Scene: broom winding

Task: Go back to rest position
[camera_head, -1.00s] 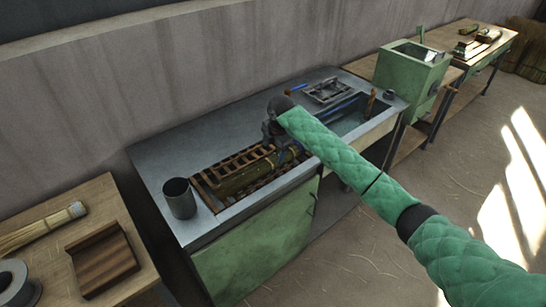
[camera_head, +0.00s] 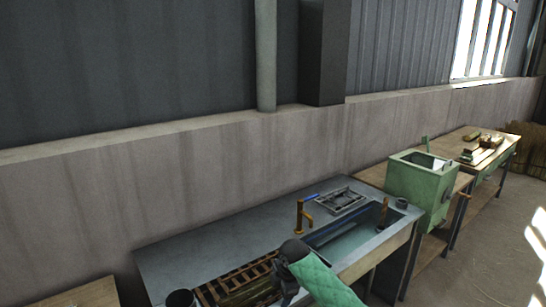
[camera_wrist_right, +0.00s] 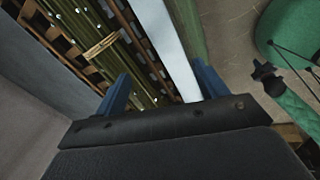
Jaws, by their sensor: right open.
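My right gripper (camera_wrist_right: 162,88) is open, with its two blue fingers apart and nothing visible between them in the right wrist view. In the head view my right arm comes in from the bottom, and its dark wrist is beside the wooden slatted rack (camera_head: 212,289). A bundle of stalks (camera_wrist_right: 88,25) tied with a pale cord (camera_wrist_right: 101,46) lies in the rack beyond the fingers. The gripper appears apart from the bundle. The fingertips are hidden in the head view.
The rack sits in a grey metal sink bench (camera_head: 190,250) with a brass tap (camera_head: 303,215) and a water basin (camera_head: 345,237). A dark cup (camera_head: 180,299) stands left of the rack. A green box machine (camera_head: 420,183) stands on a bench at right. A wall is behind.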

